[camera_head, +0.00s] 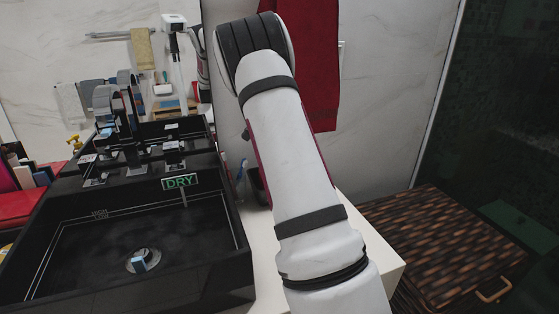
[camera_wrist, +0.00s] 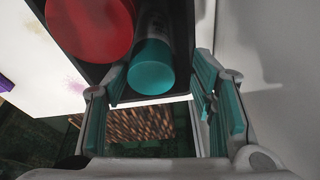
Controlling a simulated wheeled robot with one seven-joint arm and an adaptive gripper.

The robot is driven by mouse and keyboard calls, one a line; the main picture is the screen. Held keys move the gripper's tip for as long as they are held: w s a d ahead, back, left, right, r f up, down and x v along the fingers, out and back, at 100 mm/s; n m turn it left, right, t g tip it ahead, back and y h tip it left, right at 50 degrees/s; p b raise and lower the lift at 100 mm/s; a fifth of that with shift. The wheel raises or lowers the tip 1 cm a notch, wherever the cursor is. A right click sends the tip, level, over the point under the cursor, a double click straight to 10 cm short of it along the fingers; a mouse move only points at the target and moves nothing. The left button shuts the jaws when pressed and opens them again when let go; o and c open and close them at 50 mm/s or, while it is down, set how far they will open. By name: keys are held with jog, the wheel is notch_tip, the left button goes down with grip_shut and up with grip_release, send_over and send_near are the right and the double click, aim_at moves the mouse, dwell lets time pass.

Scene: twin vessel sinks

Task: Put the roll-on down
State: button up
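In the wrist view, a cylinder with a round teal end (camera_wrist: 151,70) points toward the camera; I cannot tell for sure that it is the roll-on. It lies between the tips of my gripper (camera_wrist: 160,76). The fingers, with teal pads, are spread, and a gap shows between the cylinder and the right finger. The left finger is close to it; contact is unclear. A larger red round end (camera_wrist: 88,28) is beside it at upper left. Both are against a dark holder or box (camera_wrist: 187,35). In the head view, my arm hides my gripper.
A black sink (camera_head: 100,250) with a DRY label (camera_head: 179,182) is left of my arm. A white counter (camera_head: 262,245) runs beside it. A red towel (camera_head: 322,70) hangs behind my arm. A brown woven hamper (camera_head: 440,245) stands at right.

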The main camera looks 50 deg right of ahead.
jog(key=shift+r+p, duration=0.45)
jog(key=shift+r, duration=0.15)
jog(key=v, duration=1.2)
jog(key=shift+p, duration=0.45)
